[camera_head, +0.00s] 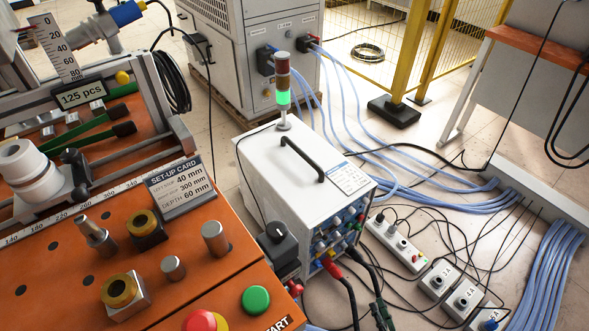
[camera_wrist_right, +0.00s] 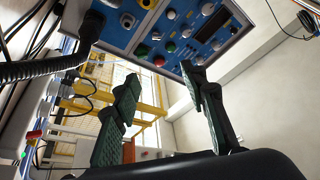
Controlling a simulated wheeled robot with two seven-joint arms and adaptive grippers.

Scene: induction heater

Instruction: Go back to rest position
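My right gripper (camera_head: 381,314) just enters the bottom edge of the head view, a small dark green part in front of the white unit's connector panel. In the right wrist view, its two dark green fingers (camera_wrist_right: 160,80) stand well apart with nothing between them. A blue control panel (camera_wrist_right: 180,35) with knobs and buttons shows beyond the fingertips. My left gripper is in neither view.
A white unit (camera_head: 290,170) with a black handle and green-lit signal tower (camera_head: 283,85) stands centre. An orange bench (camera_head: 60,255) with fixtures fills the left. Power strips (camera_head: 395,242) and blue hoses (camera_head: 430,195) cover the floor at right. A yellow post (camera_head: 405,50) stands behind.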

